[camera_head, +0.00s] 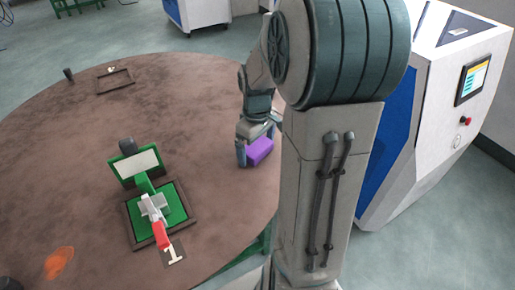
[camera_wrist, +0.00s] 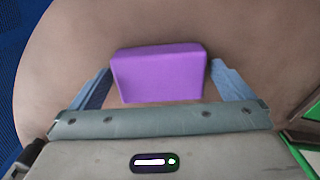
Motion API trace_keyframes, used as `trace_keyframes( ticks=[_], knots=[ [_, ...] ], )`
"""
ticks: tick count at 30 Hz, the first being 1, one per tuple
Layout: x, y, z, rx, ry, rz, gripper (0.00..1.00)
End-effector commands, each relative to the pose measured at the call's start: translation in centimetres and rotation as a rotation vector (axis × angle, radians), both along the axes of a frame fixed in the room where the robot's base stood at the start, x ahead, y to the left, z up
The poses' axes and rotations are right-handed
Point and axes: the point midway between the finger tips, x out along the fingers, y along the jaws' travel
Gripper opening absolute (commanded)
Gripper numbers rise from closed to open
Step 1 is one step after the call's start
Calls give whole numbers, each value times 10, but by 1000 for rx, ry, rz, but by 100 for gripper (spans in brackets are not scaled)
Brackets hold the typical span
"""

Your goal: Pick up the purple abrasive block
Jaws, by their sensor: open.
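The purple abrasive block (camera_head: 260,150) lies on the brown round table near its right edge, partly hidden by my arm in the head view. In the wrist view, the purple block (camera_wrist: 160,73) sits between the two blue-grey fingers of my gripper (camera_wrist: 160,85). The fingers stand apart on its left and right, with a gap visible on each side. My gripper (camera_head: 248,148) is open, low over the table at the block. Whether the fingertips touch the table is hard to tell.
A green fixture (camera_head: 175,205) with a red-handled clamp stands on the brown table (camera_head: 90,130) to the left. A white and blue machine (camera_head: 430,120) stands right of the table. Table around the block is bare.

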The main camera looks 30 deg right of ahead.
Motion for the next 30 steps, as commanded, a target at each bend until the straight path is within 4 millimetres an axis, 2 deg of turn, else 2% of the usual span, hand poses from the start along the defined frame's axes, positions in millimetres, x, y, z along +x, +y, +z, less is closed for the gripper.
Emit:
trace_keyframes(
  ticks=[1,5,6,19,23,26,30],
  knots=[
    [0,0,0,0,0,0,100],
    [0,0,0,0,0,0,64],
    [0,0,0,0,0,0,58],
    [1,0,7,-1,-2,0,58],
    [1,0,23,-3,-4,1,58],
    [0,-1,45,-4,-7,-1,58],
    [-29,-6,58,-4,-4,-3,58]
  ],
)
